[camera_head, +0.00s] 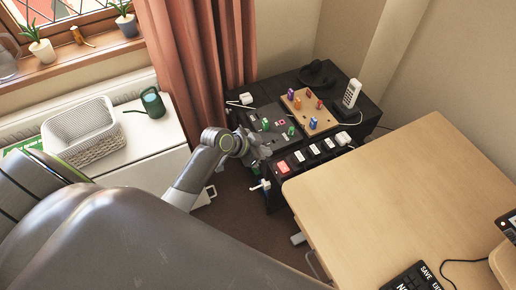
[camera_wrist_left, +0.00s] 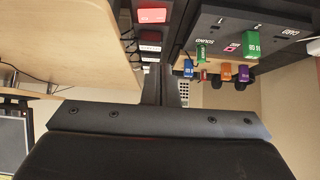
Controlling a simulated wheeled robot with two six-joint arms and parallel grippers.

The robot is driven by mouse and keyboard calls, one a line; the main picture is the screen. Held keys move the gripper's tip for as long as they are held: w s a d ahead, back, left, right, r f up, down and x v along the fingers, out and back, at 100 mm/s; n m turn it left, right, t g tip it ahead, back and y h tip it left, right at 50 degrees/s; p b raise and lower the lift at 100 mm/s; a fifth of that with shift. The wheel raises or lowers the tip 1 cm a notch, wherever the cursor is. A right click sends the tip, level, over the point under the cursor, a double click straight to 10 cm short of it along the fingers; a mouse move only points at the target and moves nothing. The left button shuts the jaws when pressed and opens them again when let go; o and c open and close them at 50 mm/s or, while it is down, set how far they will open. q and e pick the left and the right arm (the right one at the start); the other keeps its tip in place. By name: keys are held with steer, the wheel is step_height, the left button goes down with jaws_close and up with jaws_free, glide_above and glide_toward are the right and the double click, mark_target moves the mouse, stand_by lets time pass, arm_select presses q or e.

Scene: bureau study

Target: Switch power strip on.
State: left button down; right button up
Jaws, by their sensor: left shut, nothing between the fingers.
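The power strip (camera_head: 307,154) is a long black bar along the front edge of the dark cabinet top. Its red switch (camera_head: 283,167) is at the near left end, with several white plugs or sockets in a row behind it. In the left wrist view the red switch (camera_wrist_left: 152,15) looks bright red at the top, with the strip (camera_wrist_left: 151,27) running below it. My left gripper (camera_head: 266,151) is shut and empty, just left of the strip's switch end. Its fingers (camera_wrist_left: 162,75) point toward the strip; contact cannot be told. My right gripper is not in view.
The dark cabinet (camera_head: 262,108) also carries a grey board with green blocks, a wooden board (camera_head: 300,94) with coloured blocks and a cordless phone (camera_head: 350,97). A wooden desk (camera_head: 400,185) stands close on the right. A curtain (camera_head: 205,60) hangs behind my left arm.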

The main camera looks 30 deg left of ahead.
arm_select(q)
steer(key=shift+v, duration=1.4)
steer(key=shift+a, duration=0.2)
steer(key=s+a+f+n+g+y, duration=0.1)
steer(key=s+a+f+n+y, duration=0.2)
steer(key=f, duration=0.5)
steer(key=s+a+f+n+g, duration=0.1)
steer(key=s+a+f, duration=0.1)
steer(key=s+f, duration=0.45)
steer(key=s+a+f+n+g+y, duration=0.1)
steer(key=s+a+f+n+y, duration=0.15)
steer(key=f, duration=0.75)
steer(key=s+f+g, duration=0.1)
steer(key=s+f, duration=0.3)
steer(key=s, duration=0.5)
steer(key=s+f+n+g, duration=0.1)
steer(key=s+f, duration=0.4)
steer(key=s, duration=0.5)
steer(key=s+f+y, duration=0.1)
steer(key=s+f, duration=0.3)
steer(key=s, duration=0.6)
steer(key=shift+a+g, duration=0.4)
steer(key=shift+f+n, duration=0.15)
steer(key=shift+n, duration=0.1)
